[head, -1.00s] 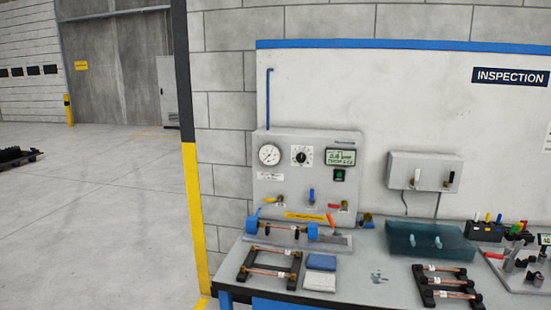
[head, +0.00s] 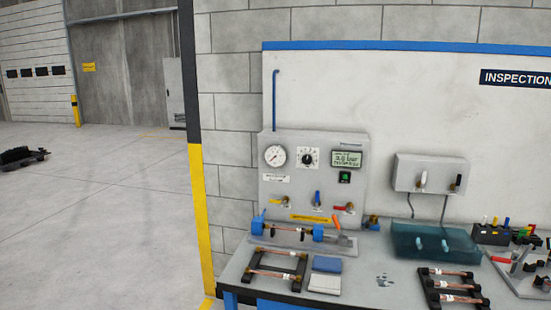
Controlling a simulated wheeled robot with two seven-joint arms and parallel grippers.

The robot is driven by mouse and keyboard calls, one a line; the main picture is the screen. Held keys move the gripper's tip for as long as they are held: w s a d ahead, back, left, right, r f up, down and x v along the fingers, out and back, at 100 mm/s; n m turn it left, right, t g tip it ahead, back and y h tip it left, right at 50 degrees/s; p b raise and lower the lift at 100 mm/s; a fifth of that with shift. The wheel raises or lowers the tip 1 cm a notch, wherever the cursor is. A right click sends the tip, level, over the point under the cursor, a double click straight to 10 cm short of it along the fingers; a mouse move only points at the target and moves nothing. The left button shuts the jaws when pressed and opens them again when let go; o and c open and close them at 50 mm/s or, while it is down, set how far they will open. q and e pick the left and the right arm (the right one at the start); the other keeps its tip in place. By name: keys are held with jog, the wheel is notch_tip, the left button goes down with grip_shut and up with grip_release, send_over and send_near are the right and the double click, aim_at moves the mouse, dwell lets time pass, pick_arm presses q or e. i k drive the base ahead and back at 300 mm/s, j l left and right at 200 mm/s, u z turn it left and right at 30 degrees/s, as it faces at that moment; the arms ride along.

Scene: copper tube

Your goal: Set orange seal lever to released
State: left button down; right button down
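The orange seal lever (head: 338,223) stands tilted at the right end of a clamp fixture on the bench, below the test panel (head: 312,180). A copper tube (head: 287,229) lies across the fixture between a left blue seal block (head: 258,225) and a right blue seal block (head: 318,232). The lever is small here, and I cannot tell its exact setting. Neither of my grippers is in view.
The panel carries a round gauge (head: 275,156), a dial (head: 308,158), a display (head: 347,158) and yellow, blue and red valve handles.

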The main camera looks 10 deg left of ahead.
aim_at(336, 222)
jog(key=i+j+z, duration=0.15)
jog(key=j, duration=0.25)
jog(key=i+j+z, duration=0.15)
jog(key=j, duration=0.25)
jog(key=i+j+z, duration=0.15)
jog(key=j, duration=0.3)
jog(key=j+z, duration=0.15)
jog(key=j, duration=0.3)
